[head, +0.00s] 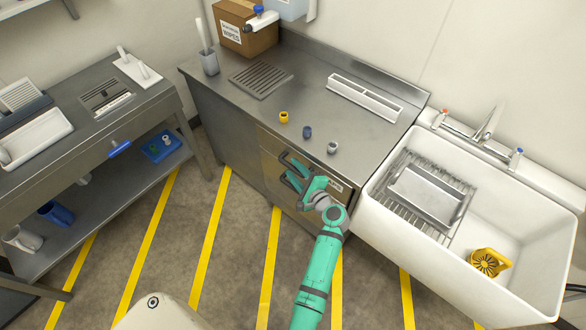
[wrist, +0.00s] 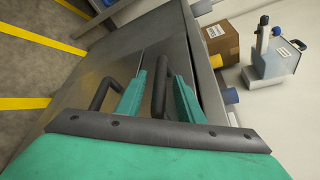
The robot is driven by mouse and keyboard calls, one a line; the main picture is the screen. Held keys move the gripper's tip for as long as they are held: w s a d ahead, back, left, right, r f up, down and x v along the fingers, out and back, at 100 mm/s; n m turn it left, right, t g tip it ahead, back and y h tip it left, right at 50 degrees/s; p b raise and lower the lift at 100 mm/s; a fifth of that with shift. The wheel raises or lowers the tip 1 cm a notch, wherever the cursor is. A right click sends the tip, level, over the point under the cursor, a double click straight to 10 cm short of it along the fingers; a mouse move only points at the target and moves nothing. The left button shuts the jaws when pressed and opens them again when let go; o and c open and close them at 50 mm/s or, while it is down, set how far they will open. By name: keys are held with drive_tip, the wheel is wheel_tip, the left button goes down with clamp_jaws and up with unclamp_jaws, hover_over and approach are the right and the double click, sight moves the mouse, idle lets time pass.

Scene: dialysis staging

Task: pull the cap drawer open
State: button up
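The counter cabinet has a metal drawer front (head: 270,146) with a small label (head: 335,185) that I cannot read clearly. It looks closed, flush with the cabinet. A dark bar handle (wrist: 160,85) stands out from the upper front. My gripper (wrist: 160,95) is open, one finger on each side of this handle, with small gaps visible. I cannot tell whether a finger touches it. A second dark handle (wrist: 103,93) sits lower, outside the fingers. In the head view my gripper (head: 294,178) is at the cabinet front and hides part of the handles.
A yellow cap (head: 284,117), a blue cap (head: 307,132) and a grey cap (head: 332,148) stand on the counter (head: 300,92) above. A white sink (head: 520,235) is on the right. A steel cart (head: 95,130) is at left. Striped floor before the cabinet is clear.

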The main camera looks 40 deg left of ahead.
drive_tip(key=shift+w+a+f, duration=0.1)
drive_tip(key=shift+w+a, duration=0.05)
drive_tip(key=shift+a, duration=0.4)
